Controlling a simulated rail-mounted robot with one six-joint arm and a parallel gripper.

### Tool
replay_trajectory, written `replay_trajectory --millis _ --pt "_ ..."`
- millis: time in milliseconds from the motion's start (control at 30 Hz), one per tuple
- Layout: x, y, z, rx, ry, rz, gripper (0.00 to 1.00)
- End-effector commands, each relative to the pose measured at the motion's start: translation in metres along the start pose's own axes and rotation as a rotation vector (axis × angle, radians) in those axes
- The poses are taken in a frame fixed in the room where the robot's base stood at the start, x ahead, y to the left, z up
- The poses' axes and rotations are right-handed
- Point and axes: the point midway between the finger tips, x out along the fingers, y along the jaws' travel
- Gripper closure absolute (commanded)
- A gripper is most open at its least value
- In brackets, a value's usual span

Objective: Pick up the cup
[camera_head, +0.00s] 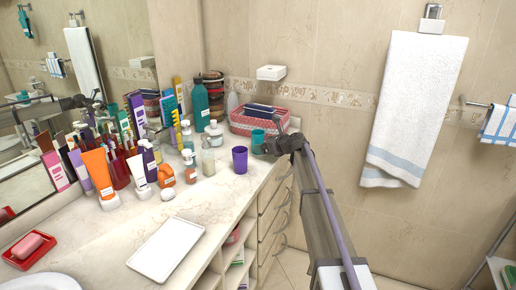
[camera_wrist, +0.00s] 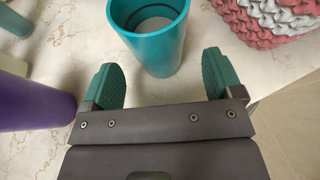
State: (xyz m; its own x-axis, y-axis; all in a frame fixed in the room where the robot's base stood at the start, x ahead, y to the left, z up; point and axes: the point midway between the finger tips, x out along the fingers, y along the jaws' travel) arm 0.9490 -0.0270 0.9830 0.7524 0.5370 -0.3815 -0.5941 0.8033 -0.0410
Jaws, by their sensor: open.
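A teal cup (camera_head: 257,138) stands upright on the counter near its right end. In the wrist view the teal cup (camera_wrist: 150,35) is open at the top and lies just ahead of the fingers, roughly centred between them. A purple cup (camera_head: 240,160) stands nearer and to the left of it; its side (camera_wrist: 35,100) shows at the left edge of the wrist view. My gripper (camera_head: 270,145) is at the counter's right end beside the teal cup. In the wrist view my gripper (camera_wrist: 162,70) is open with its green-padded fingers apart and nothing between them.
A red-and-white woven basket (camera_head: 252,120) stands behind the cups, its side (camera_wrist: 265,25) close to the right finger. Many bottles and tubes crowd the counter to the left. A white tray (camera_head: 167,248) lies in front. The counter edge is near the gripper.

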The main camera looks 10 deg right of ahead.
Motion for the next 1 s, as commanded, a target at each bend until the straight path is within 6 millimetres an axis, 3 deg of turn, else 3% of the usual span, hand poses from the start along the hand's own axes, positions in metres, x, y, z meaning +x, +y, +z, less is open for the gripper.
replay_trajectory --millis 100,200,400,1000 --pt "0.027 0.000 -0.002 -0.001 -0.001 0.001 0.15" --pt "0.041 0.000 -0.001 0.000 0.000 0.001 0.15" --pt "0.041 0.001 0.001 0.000 0.000 0.001 0.15" --pt "0.040 0.001 0.001 0.000 0.000 0.000 0.71"
